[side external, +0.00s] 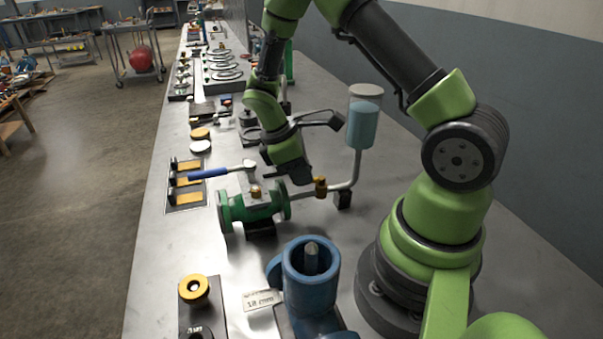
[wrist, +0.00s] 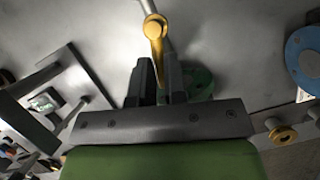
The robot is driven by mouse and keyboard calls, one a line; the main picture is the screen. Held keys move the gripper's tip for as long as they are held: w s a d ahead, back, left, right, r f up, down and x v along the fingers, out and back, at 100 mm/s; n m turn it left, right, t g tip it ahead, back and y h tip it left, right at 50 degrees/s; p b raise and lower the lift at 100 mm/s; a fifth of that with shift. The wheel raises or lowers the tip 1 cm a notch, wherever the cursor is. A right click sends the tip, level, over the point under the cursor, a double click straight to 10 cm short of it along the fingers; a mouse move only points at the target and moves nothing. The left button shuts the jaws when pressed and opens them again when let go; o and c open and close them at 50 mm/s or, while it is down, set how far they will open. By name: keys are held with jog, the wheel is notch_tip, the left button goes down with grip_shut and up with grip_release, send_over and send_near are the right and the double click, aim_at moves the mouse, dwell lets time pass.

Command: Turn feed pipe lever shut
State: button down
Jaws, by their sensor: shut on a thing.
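The feed pipe (side external: 346,185) runs from the clear tank of teal liquid (side external: 362,125) down toward the green flanged valve body (side external: 236,210). A brass fitting (side external: 320,187) sits on this pipe. In the wrist view the yellow lever (wrist: 155,30) has a round hub at the pipe and an arm reaching down between my fingers. My gripper (wrist: 158,80) is shut on the lever's arm. In the side view my gripper (side external: 298,186) is low beside the brass fitting, and the lever's arm is hidden there by the gripper.
A blue-handled lever (side external: 222,171) stands out over the green valve. A blue pump-like housing (side external: 311,275) and a yellow knob (side external: 194,289) are in front. A panel with yellow plates (side external: 187,183) lies left. The bench's left edge strip is clear.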

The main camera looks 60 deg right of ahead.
jog(key=shift+s+d+m+t+y, duration=0.1)
jog(key=shift+d+m+y, duration=0.8)
jog(key=shift+m, duration=1.6)
jog(key=shift+s+d+m+t+y, duration=0.1)
jog(key=shift+d+m+y, duration=0.75)
jog(key=shift+m, duration=1.65)
jog(key=shift+s+d+m+t+y, duration=0.1)
jog(key=shift+d+m+y, duration=0.8)
jog(key=shift+m, duration=1.6)
jog(key=shift+a, duration=0.2)
jog(key=c, duration=1.2)
grip_release()
jog(key=shift+o, duration=0.2)
jog(key=shift+r, duration=0.1)
jog(key=v, duration=1)
jog(key=shift+d, duration=0.1)
